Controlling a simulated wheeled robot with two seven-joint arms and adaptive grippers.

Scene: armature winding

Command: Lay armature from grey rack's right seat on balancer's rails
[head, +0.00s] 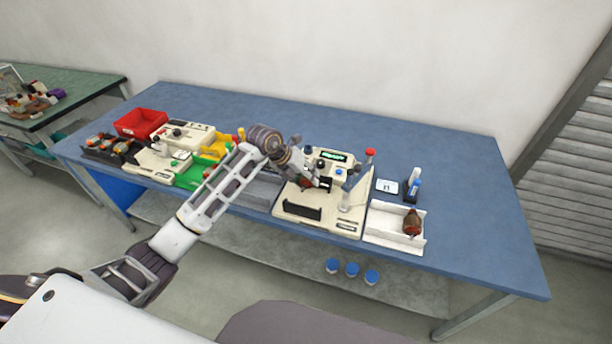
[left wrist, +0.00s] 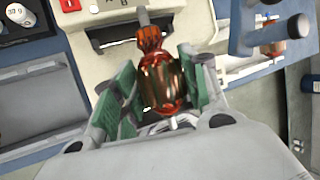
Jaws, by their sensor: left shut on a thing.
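The balancer (head: 290,208) is the cream machine with a green display at the middle of the blue table. My left gripper (head: 307,184) is over the left part of the balancer. In the left wrist view its green-padded fingers are closed around a copper-red armature (left wrist: 160,82), whose shaft points up in the picture toward the cream machine (left wrist: 88,14). I cannot tell whether the armature touches the rails, which are mostly hidden by the gripper. The grey rack (head: 262,191) is just left of the balancer, partly behind my left arm; its seats are hidden. My right gripper is out of view.
A white tray (head: 384,240) with another armature (head: 412,222) stands right of the balancer. Green (head: 190,179), yellow and red bins (head: 140,122) are at left. The table's far right is clear.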

